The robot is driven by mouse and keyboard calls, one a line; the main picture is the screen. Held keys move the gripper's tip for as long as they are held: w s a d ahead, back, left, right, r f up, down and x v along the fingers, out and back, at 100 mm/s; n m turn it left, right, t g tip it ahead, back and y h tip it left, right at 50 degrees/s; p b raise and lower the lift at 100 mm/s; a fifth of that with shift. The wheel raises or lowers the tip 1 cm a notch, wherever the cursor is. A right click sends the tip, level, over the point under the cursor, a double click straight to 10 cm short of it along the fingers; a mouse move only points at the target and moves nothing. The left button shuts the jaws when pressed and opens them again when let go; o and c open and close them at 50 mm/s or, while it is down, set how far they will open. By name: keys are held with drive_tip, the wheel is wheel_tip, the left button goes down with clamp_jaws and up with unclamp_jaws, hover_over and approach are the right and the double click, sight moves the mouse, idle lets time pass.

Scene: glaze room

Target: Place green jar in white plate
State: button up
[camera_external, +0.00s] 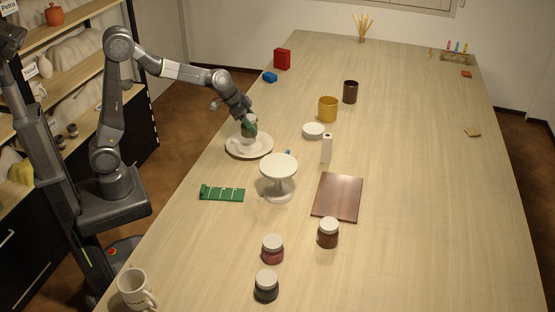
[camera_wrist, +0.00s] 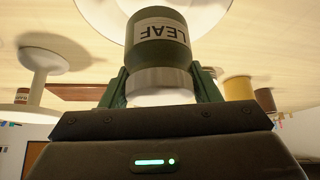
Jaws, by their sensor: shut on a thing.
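The green jar (camera_wrist: 158,42) has a white lid and a label reading LEAF. In the wrist view, which looks upside down, my gripper (camera_wrist: 162,87) is shut on it at the lid end. In the external view my gripper (camera_external: 247,117) holds the jar (camera_external: 249,128) over the white plate (camera_external: 264,152). The plate is round and lies near the left edge of the table; part of it shows behind the jar in the wrist view (camera_wrist: 103,18). I cannot tell whether the jar touches the plate.
A white cake stand (camera_external: 278,166) stands close to the plate's lower right. A green flat piece (camera_external: 222,194) lies nearer the camera. The table's right side is mostly clear.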

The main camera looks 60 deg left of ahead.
drive_tip(key=shift+f, duration=2.7)
drive_tip(key=shift+f+b, duration=0.2)
drive_tip(key=shift+b, duration=0.1)
drive_tip(key=o, duration=1.1)
drive_tip(key=shift+o, duration=0.2)
drive_tip(key=shift+r, duration=0.2)
drive_tip(key=shift+r, duration=0.15)
drive_tip(key=v, duration=1.1)
drive_tip(key=shift+s+r, duration=0.25)
drive_tip(key=shift+a, duration=0.1)
